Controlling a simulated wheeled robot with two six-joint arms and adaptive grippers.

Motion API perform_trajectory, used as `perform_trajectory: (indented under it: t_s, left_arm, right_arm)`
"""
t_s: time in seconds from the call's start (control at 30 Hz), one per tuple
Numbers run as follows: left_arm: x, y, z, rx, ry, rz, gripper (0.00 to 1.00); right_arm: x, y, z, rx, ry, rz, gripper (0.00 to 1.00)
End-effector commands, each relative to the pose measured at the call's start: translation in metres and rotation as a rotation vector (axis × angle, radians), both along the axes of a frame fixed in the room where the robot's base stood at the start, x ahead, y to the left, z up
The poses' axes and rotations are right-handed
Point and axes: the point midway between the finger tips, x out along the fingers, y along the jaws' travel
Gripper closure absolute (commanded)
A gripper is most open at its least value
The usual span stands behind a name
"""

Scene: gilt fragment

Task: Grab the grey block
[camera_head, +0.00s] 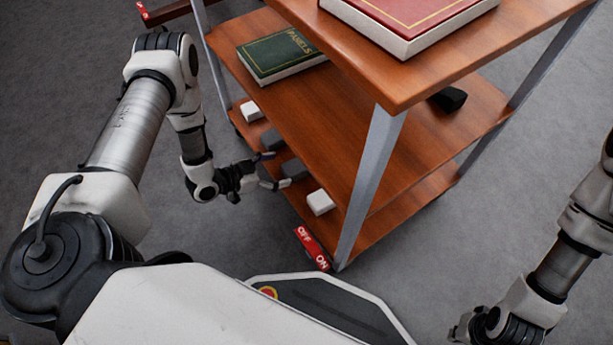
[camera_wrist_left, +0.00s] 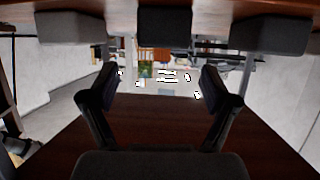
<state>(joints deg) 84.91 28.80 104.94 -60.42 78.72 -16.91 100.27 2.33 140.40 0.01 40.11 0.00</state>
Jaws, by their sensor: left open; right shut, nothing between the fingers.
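A dark grey block (camera_head: 294,169) sits on the lower shelf of the wooden cart, near its left edge. A second grey block (camera_head: 272,138) sits farther back in the same row. My left gripper (camera_head: 275,170) is open at the shelf edge, with its fingers spread in front of the nearer dark grey block. In the left wrist view, that dark block (camera_wrist_left: 165,27) appears at top centre, beyond the open, empty fingers (camera_wrist_left: 158,85). Other blocks flank it.
White blocks stand at the row's far end (camera_head: 251,111) and near end (camera_head: 320,202). A green book (camera_head: 281,54) lies on the middle shelf, above the row. A cart post (camera_head: 370,180) stands right of the row. A red ON/OFF label (camera_head: 312,247) shows by the cart's near corner.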

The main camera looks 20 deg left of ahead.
Motion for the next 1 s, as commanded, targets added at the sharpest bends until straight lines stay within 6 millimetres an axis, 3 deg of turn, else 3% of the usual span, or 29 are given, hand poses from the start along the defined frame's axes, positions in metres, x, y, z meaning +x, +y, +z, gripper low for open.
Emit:
perform_trajectory:
  t_s: [0.23, 0.37, 0.5, 0.67, 0.7, 0.83, 0.87, 1.0]
  left_arm:
    - [0.024, -0.016, -0.016, -0.001, -0.002, -0.004, 0.14]
    - [0.042, -0.026, -0.033, 0.000, -0.003, -0.004, 0.14]
    - [0.055, -0.037, -0.033, 0.000, 0.000, -0.003, 0.14]
    - [0.056, -0.037, -0.031, -0.001, 0.002, -0.001, 0.14]
    - [0.056, -0.037, -0.031, -0.001, 0.002, -0.001, 0.17]
    - [0.055, -0.036, -0.031, 0.000, 0.002, -0.001, 0.63]
    - [0.055, -0.036, -0.031, 0.000, 0.002, -0.001, 0.67]
    - [0.055, -0.036, -0.031, 0.000, 0.002, -0.001, 0.67]
  right_arm:
    - [0.000, 0.000, -0.022, 0.000, 0.000, 0.001, 1.00]
    - [0.001, 0.000, -0.045, 0.000, -0.002, -0.002, 1.00]
    - [0.001, 0.000, -0.049, -0.001, -0.004, -0.004, 1.00]
    - [0.002, 0.000, -0.046, -0.001, -0.005, -0.005, 1.00]
    - [0.002, 0.000, -0.046, -0.001, -0.005, -0.005, 1.00]
    - [0.002, 0.000, -0.046, -0.001, -0.004, -0.005, 1.00]
    - [0.002, 0.000, -0.046, -0.001, -0.004, -0.004, 1.00]
    - [0.002, 0.000, -0.046, -0.001, -0.004, -0.004, 1.00]
